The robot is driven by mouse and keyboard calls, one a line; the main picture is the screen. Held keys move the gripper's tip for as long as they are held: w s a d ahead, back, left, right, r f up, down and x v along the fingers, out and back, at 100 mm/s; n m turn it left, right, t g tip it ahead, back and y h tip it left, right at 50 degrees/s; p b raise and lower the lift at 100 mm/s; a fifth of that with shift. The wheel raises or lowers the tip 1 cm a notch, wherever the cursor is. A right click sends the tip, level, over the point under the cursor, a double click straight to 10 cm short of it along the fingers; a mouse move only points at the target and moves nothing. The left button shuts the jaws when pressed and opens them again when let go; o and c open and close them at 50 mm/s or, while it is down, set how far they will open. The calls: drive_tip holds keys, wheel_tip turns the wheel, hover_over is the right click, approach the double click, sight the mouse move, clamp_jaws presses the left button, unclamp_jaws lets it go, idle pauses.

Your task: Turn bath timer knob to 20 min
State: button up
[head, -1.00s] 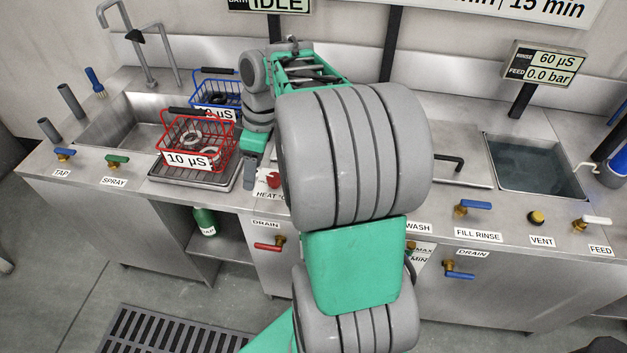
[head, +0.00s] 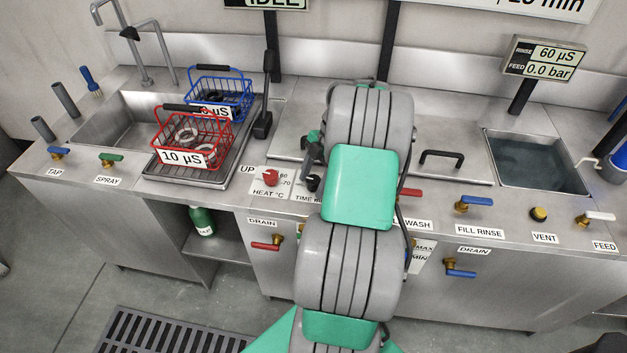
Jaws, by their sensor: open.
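The bath timer knob (head: 312,184) is a small black knob on the counter front, on a white plate whose visible lettering begins "TIME". The rest of its label and scale is hidden behind my arm, so its setting cannot be read. My gripper (head: 312,164) is just above the knob, pointing down and open. It is small and partly covered by my wrist; I cannot tell whether its fingers are around the knob or touching it.
The red heat knob (head: 271,177) sits close to the left of the timer. A red basket (head: 190,135) and a blue basket (head: 222,90) stand further left, beside an upright black lever (head: 265,100). A black lid handle (head: 442,156) and red-handled valve (head: 410,192) are to the right.

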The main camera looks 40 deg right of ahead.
drive_tip(key=shift+c, duration=0.6)
clamp_jaws()
